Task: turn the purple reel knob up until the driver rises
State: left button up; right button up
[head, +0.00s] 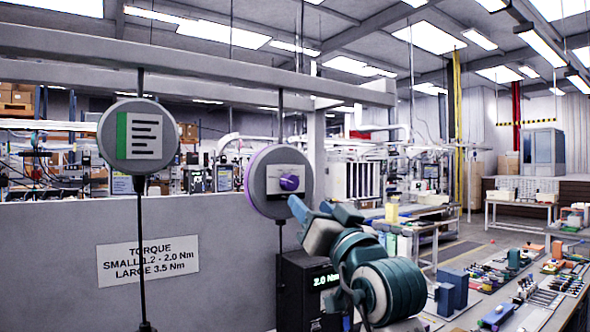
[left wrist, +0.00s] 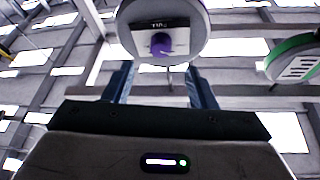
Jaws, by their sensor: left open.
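The purple knob (head: 289,182) sits on the face of a round grey reel with a purple rim (head: 249,180), hung from an overhead rail. In the left wrist view the knob (left wrist: 161,44) lies just beyond the fingertips, roughly centred between them. My left gripper (head: 322,208) is open and empty, below and right of the knob, apart from it. Its two blue fingers also show in the left wrist view (left wrist: 160,78). A cord runs down from the reel; I cannot make out the driver at its end. My right gripper is not in view.
A green-marked reel (head: 139,136) hangs to the left with its own cord. A grey wall carries a torque sign (head: 148,261). A black box (head: 309,290) reading 2.0 Nm stands below the purple reel. Benches with tools are at right.

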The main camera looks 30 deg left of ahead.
aim_at(292, 185)
pick_arm(q)
jog(key=p+x, duration=0.4)
jog(key=x, duration=0.3)
jog(key=shift+a+r, duration=0.25)
jog(key=shift+a, duration=0.15)
jog(key=shift+w+a, duration=0.1)
jog(key=shift+w, duration=0.05)
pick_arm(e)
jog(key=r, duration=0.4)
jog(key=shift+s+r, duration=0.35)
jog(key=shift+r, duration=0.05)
pick_arm(q)
jog(key=shift+w, duration=0.1)
jog(key=c, duration=1)
jog(key=shift+o, duration=0.2)
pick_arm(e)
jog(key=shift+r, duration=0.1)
